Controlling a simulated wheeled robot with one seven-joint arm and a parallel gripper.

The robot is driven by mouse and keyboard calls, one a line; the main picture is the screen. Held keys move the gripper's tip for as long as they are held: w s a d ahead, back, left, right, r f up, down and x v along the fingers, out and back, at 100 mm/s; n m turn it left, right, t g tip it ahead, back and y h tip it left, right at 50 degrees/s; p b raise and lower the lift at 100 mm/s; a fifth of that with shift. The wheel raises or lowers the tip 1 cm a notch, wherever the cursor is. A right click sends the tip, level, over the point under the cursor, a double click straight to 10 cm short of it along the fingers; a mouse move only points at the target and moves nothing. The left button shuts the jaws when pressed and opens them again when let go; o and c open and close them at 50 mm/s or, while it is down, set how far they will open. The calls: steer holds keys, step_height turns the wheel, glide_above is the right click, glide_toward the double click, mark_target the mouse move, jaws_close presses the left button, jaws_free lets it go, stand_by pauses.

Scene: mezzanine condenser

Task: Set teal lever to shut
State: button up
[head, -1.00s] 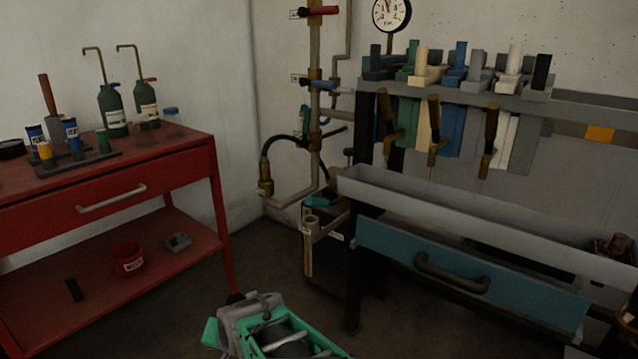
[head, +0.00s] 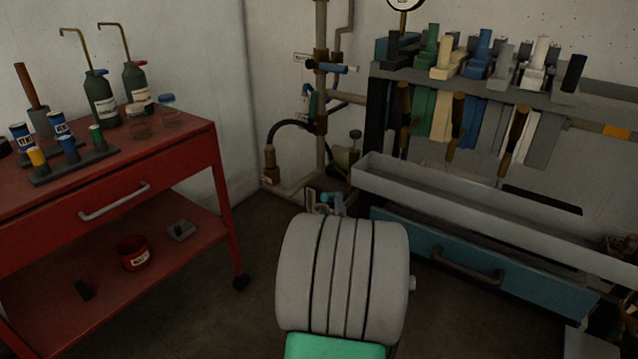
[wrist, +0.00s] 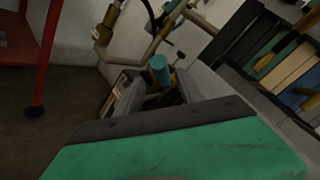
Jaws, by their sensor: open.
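The teal lever (wrist: 160,68) shows in the wrist view as a short teal cylinder end, just beyond my gripper. In the head view its teal part (head: 328,197) sits low by the pipework, above my arm's grey link. My gripper (wrist: 160,86) is open, with its grey fingers pointing at the lever and the teal end showing between them. I cannot tell whether they touch it. The lever's pivot and much of its length are hidden. In the head view my arm hides most of the gripper.
A vertical pipe (head: 320,140) carries a blue-handled lever (head: 338,68) higher up. A black hose (head: 285,127) curves down beside it. A grey trough (head: 450,205) and blue drawer (head: 540,285) stand at right. A red cart (head: 165,205) stands at left, with floor between.

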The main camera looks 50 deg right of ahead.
steer(key=b+x, duration=0.1)
steer(key=x, duration=0.7)
steer(key=shift+r, duration=0.25)
steer(key=shift+w+d, duration=0.1)
steer(key=shift+d, duration=0.05)
steer(key=shift+c, duration=0.2)
jaws_close()
stand_by(0.8)
